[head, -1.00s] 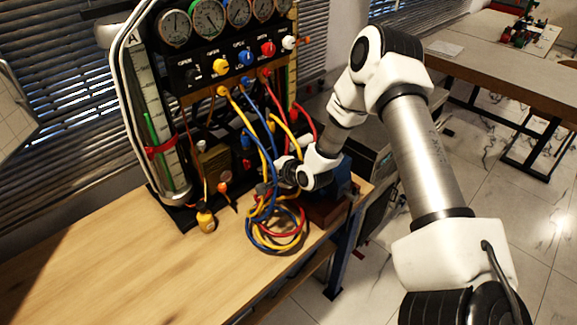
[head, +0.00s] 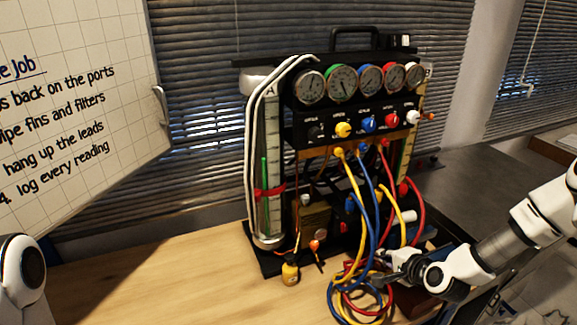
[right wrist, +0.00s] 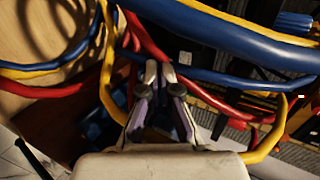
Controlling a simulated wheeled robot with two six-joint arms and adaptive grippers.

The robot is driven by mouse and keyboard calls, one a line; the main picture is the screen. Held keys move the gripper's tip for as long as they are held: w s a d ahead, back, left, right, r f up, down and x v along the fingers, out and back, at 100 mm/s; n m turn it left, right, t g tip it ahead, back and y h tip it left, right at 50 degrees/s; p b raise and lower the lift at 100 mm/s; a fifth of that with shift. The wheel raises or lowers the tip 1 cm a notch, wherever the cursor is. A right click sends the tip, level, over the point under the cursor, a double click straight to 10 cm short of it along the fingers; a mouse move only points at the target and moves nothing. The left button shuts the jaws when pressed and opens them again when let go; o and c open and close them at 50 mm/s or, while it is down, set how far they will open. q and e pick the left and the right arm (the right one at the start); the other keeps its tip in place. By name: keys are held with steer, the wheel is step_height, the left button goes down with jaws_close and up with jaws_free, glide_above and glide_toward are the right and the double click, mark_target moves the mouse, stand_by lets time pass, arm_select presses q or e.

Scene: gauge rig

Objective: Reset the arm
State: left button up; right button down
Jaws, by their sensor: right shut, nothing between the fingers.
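The gauge rig (head: 318,130) stands upright on the wooden table, with a row of round dials and coloured knobs. Yellow, blue and red hoses (head: 356,200) hang from its front and end in a loose coil on the table; they also cross the right wrist view (right wrist: 235,42). My right gripper (head: 380,278) is low at the rig's right front, close beside the hoses. In the right wrist view its fingers (right wrist: 160,72) are together with nothing between them, and a red hose passes close by their tips. My left gripper is out of view; only a white arm part shows at the lower left.
A whiteboard (head: 75,110) with writing fills the upper left. The wooden table (head: 150,285) is clear to the left of the rig. A dark surface (head: 455,185) lies to the right behind my arm.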

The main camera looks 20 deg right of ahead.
steer(key=s+a+f+n+g+b, duration=0.1)
steer(key=s+a+f+n+g, duration=0.3)
steer(key=s, duration=0.5)
steer(key=s+a+f+n+g, duration=0.4)
steer(key=s+a+f+n, duration=0.2)
steer(key=s+f, duration=0.3)
steer(key=s+a+f+n+g+b, duration=0.1)
steer(key=s+a+f+n+g, duration=0.3)
steer(key=s, duration=0.5)
step_height(320, 180, down, 3)
steer(key=a+n, duration=0.1)
steer(key=n, duration=0.1)
steer(key=shift+s+a+f+n+h+b, duration=0.15)
steer(key=shift+s+a+n+h+b, duration=0.15)
steer(key=shift+s+h, duration=0.1)
